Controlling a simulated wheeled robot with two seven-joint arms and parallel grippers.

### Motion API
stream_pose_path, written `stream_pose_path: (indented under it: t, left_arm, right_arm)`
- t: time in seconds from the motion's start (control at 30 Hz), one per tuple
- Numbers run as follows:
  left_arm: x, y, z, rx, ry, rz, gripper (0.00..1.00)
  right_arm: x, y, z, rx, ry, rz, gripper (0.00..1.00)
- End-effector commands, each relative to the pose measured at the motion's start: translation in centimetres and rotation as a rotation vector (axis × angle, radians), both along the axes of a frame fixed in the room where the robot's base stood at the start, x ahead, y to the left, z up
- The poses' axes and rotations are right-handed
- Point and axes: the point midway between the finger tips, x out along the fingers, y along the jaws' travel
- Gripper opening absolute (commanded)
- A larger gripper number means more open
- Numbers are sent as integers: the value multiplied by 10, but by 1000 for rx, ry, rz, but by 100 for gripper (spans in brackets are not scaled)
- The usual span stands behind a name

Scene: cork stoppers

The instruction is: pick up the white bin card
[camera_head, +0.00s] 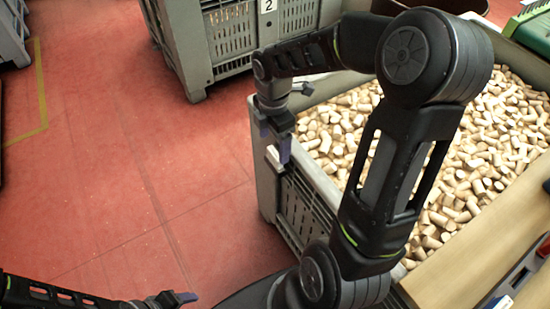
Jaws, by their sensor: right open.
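A white card with a black 2 (268,5) is on the wall of the far grey crate, at the top edge of the view. A small pale patch (272,158) shows on the near crate's left corner, just under my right gripper; I cannot tell whether it is a card. My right gripper (277,144) is open and points down at that corner. Whether it touches the crate is unclear. My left gripper (187,298) is low at the bottom edge, over the floor, far from both; its jaws are too small to judge.
The near grey crate (265,190) is full of cork stoppers (490,150). The far slatted crate (180,45) stands behind it. A wooden board (475,265) is at the lower right. The red floor (100,160) at left is clear.

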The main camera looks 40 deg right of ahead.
Motion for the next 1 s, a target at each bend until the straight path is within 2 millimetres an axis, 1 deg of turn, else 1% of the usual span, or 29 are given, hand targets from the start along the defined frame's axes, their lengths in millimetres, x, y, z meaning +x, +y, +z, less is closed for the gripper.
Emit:
stream_pose_path:
  t: [0.13,0.2,0.27,0.5,0.57,1.0]
  left_arm:
    - [0,0,0,0,0,0,64]
    - [0,0,0,0,0,0,64]
    - [0,0,0,0,0,0,64]
    - [0,0,-2,0,0,0,64]
    - [0,0,-2,0,0,0,64]
    - [0,0,-2,0,0,0,64]
  right_arm:
    - [0,0,-1,0,0,0,80]
    - [-1,0,-5,1,1,0,80]
    - [-2,0,-12,1,4,0,80]
    - [-5,-1,-46,1,3,0,80]
    - [-4,-1,-50,1,2,1,80]
    - [-4,-1,-52,0,0,0,80]
